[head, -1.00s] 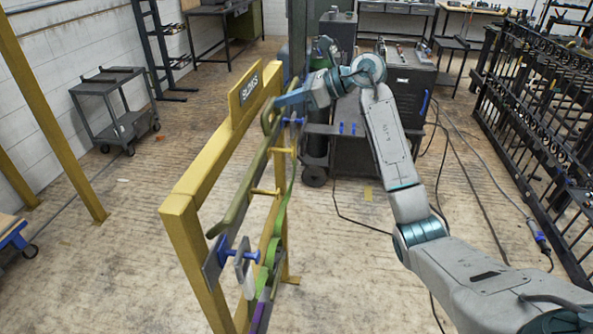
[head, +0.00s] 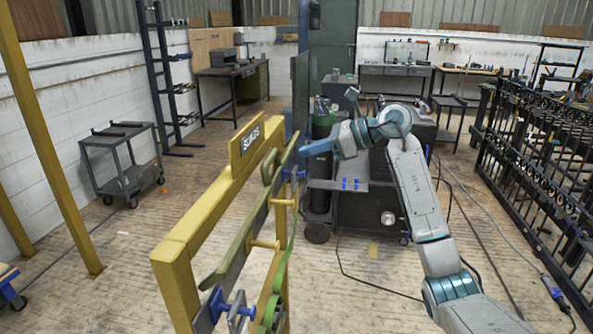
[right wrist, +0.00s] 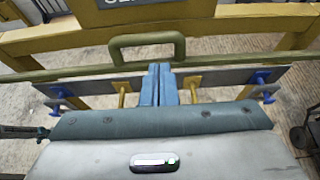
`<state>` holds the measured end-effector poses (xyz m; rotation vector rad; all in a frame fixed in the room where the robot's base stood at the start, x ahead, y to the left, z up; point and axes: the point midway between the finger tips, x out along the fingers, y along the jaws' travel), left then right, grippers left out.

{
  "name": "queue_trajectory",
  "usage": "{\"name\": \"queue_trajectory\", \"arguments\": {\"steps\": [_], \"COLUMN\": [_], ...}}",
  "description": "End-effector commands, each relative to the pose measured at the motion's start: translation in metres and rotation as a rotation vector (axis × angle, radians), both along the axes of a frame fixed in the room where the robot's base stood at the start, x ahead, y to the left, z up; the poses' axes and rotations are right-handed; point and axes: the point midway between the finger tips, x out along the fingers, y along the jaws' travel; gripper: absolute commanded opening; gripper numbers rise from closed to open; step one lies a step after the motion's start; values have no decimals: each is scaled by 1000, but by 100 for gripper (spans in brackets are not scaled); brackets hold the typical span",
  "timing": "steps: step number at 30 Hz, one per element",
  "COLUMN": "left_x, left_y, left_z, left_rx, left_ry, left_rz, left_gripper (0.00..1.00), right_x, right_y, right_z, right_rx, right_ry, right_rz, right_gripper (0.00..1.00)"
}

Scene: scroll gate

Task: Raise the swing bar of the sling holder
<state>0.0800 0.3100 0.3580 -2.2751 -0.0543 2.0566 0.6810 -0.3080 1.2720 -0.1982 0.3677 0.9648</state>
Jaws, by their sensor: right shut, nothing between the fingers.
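The sling holder is a yellow frame (head: 190,228) with a sign plate at its top, left of centre in the head view. Its olive-green swing bar (head: 237,243) runs along the near side of the frame, with a loop handle (head: 271,165) near the far end. The bar (right wrist: 60,72) and handle (right wrist: 149,38) also show in the right wrist view. My right gripper (head: 303,149) is shut and empty, to the right of the handle. In the wrist view its blue fingertips (right wrist: 160,68) overlap the bar just below the handle; I cannot tell whether they touch. My left gripper is out of view.
A grey rail with blue pegs (right wrist: 262,77) and yellow pegs sits below the bar. Green slings (head: 283,268) hang at the near end. A grey cart (head: 123,170) stands left, a black iron fence (head: 530,170) right. Cables lie on the floor between.

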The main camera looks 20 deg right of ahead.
Motion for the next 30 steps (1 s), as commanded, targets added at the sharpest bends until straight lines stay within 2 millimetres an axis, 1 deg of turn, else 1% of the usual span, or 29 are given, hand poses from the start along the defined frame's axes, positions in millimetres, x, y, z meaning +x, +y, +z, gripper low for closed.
{"name": "queue_trajectory", "arguments": {"steps": [1, 3, 6, 9, 12, 17, 30], "left_x": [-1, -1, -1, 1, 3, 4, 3], "left_y": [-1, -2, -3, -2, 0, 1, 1], "left_z": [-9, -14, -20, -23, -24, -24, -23], "left_rx": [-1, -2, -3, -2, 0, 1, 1], "left_ry": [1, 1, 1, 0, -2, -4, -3], "left_rz": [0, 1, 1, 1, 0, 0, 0], "left_gripper": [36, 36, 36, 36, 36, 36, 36], "right_x": [-4, -9, -16, -20, -23, -25, -25], "right_y": [-7, -15, -25, -31, -36, -38, -37], "right_z": [6, 19, 35, 46, 53, 58, 57], "right_rx": [-4, -3, -1, -2, 0, 0, 0], "right_ry": [-4, -2, -1, 1, 2, 3, 3], "right_rz": [-2, -3, -1, -1, -1, 0, 0], "right_gripper": [0, 0, 0, 0, 0, 0, 0]}}
